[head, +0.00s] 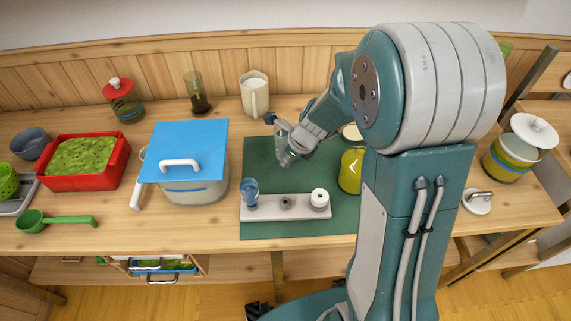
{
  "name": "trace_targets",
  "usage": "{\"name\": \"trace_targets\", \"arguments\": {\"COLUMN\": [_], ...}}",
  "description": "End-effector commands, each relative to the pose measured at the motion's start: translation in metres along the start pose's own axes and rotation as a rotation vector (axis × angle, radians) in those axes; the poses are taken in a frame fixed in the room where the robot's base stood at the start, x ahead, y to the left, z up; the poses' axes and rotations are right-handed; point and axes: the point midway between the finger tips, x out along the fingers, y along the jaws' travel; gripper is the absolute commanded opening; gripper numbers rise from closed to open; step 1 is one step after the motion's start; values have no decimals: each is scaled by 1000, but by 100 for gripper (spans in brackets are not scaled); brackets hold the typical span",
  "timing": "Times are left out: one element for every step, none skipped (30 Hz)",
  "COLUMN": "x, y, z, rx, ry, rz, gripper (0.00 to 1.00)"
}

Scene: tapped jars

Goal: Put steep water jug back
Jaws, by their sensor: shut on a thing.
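A cream jug (251,86) with a handle on its near side stands upright at the back of the counter, pale contents showing in its open top. My gripper (272,128) is just in front and to the right of the jug, close to its handle. It is shut on the jug, though the contact is small and hard to make out. Whether the jug's base rests on the wood or hangs just above it is not clear.
A dark green mat (262,225) holds a pale tray (268,212) with small parts and a yellow-green jar (350,172). A blue-lidded pot (195,190) and red bin (80,183) stand left. A glass cylinder (199,88) stands left of the jug. My arm hides the right middle.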

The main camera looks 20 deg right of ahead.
Motion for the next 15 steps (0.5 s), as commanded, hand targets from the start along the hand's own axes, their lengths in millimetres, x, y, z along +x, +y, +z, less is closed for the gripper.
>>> {"name": "trace_targets", "arguments": {"x": [3,5,8,11,15,22,26,30,34,37,38,40,40,40,40], "y": [-2,-2,-4,-5,-6,-5,-5,-5,-5,-5,-5,-5,-5,-5,-5], "z": [1,2,2,2,3,-1,-3,-5,-7,-8,-9,-9,-9,-9,-9], "rx": [0,0,-1,-1,-1,2,2,1,1,1,0,0,0,-1,-1], "ry": [-1,-1,-1,-1,1,1,0,0,-1,-1,-1,-1,-1,-1,-2], "rz": [-1,-2,-1,-1,0,3,2,2,1,0,-1,-2,-2,-2,-3], "gripper": [0,0,0,0,0,0,0,0,0,0,0,0,0,0,0]}}
